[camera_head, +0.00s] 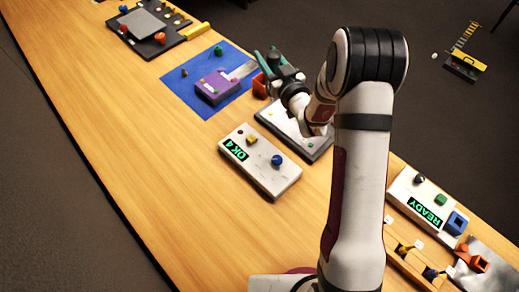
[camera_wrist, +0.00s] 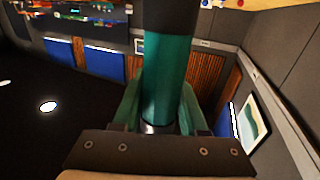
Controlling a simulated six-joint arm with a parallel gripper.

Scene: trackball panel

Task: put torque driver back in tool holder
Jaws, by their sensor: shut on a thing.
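My gripper (camera_head: 274,64) is over the far right edge of the bench, near the blue mat. In the wrist view, its green fingers (camera_wrist: 161,108) are shut on a teal cylinder, the torque driver (camera_wrist: 165,62), which runs up out of the top of the picture. In the head view the driver is hard to tell from the fingers. An orange-red block (camera_head: 260,87) stands just below the gripper. An orange bracket (camera_head: 473,259) sits at the lower right. I cannot tell which of these is the tool holder.
A purple box (camera_head: 215,86) lies on the blue mat (camera_head: 190,94). A white box reading OK 4 (camera_head: 262,172) and a tray (camera_head: 313,146) are nearer. A READY box (camera_head: 416,190) with a blue socket (camera_head: 456,222) is at right.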

